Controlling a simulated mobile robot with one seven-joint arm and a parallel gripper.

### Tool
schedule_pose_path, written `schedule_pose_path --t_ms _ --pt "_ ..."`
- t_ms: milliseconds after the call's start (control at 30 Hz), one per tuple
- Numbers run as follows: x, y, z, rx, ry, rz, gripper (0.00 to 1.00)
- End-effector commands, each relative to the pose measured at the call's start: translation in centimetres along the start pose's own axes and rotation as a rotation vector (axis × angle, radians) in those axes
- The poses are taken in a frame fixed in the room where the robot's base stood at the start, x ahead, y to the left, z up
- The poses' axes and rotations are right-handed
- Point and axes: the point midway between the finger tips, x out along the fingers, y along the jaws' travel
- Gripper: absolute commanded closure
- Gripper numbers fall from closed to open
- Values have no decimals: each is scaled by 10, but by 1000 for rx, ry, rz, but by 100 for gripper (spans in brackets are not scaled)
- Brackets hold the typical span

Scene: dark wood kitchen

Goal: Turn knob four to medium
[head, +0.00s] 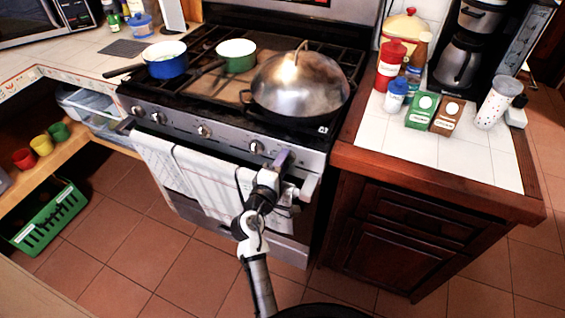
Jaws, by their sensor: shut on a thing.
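The stove's front panel (228,140) carries a row of round metal knobs. From the left, knobs show at the left end (137,111), beside it (158,118), near the middle (204,131) and right of the middle (256,147). My gripper (283,158) is at the right part of the panel, just right of that last knob. It is shut on a stove knob there, which its fingers hide. The knob's angle and any numbering cannot be made out.
A large domed lid (300,82), a green pot (236,56) and a blue pot (166,60) stand on the stove. Towels (200,180) hang on the oven door below the knobs. A tiled counter (375,130) with jars and boxes borders the stove's right side.

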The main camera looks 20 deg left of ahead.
Motion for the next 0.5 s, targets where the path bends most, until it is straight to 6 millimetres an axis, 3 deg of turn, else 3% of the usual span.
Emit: schedule_pose_path --t_ms 267,300,400,500 --pt "0 -1 0 0 1 -2 80" --pt "0 -1 0 0 1 -2 52" --pt "0 -1 0 1 1 -1 39" --pt "0 -1 0 1 1 -1 37"
